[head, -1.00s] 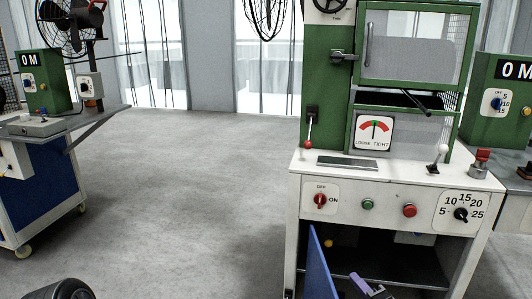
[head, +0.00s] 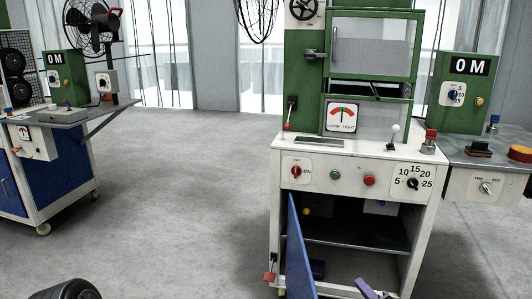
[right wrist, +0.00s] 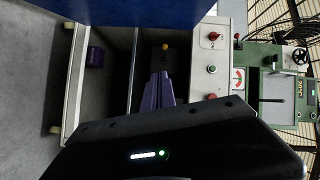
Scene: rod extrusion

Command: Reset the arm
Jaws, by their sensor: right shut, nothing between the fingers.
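My right gripper (head: 370,291) shows as purple fingers at the bottom edge of the head view, in front of the open lower cabinet of the green and white machine (head: 345,155). In the right wrist view its purple fingers (right wrist: 158,92) are together and empty, pointing toward the cabinet. The blue cabinet door (head: 299,255) stands open. A small dark purple block (head: 317,269) lies on the cabinet floor, apart from the gripper; it also shows in the right wrist view (right wrist: 95,57). My left gripper is not in view.
The machine's white front panel has a red switch (head: 296,171), a green button (head: 335,174), a red button (head: 369,181) and a numbered dial (head: 413,184). A side table with a green box (head: 465,92) stands at right. A blue cart (head: 55,184) stands at left. Open floor lies between.

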